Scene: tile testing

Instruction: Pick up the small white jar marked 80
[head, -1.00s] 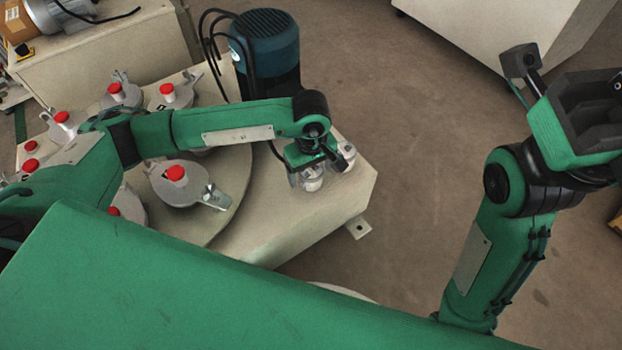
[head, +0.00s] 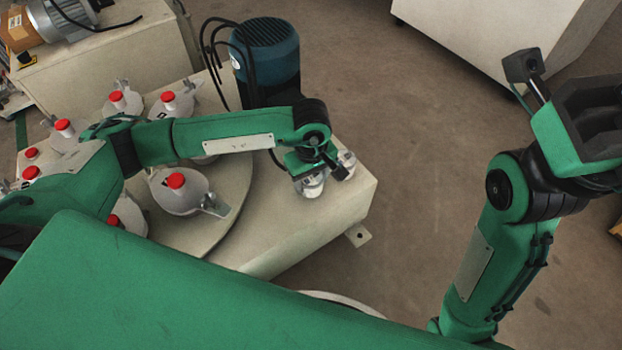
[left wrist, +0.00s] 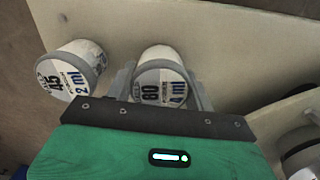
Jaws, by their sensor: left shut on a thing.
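The small white jar marked 80 (left wrist: 159,82) is in the left wrist view, lid facing the camera, between the fingers of my left gripper (left wrist: 160,100). The jar also shows in the head view (head: 312,187), partly covered by my gripper (head: 312,172). My left gripper is shut on it, at the end of the cream machine bench (head: 335,207). A second jar, marked 45 (left wrist: 72,70), stands beside it in the left wrist view; in the head view it is partly hidden behind the gripper. My right arm is raised at the right; its fingertips are not clear.
A round plate (head: 205,235) with several silver pots with red knobs is on the left of the bench. A blue-green motor (head: 265,55) with black cables stands behind my left forearm. The floor between the bench and my right arm is clear.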

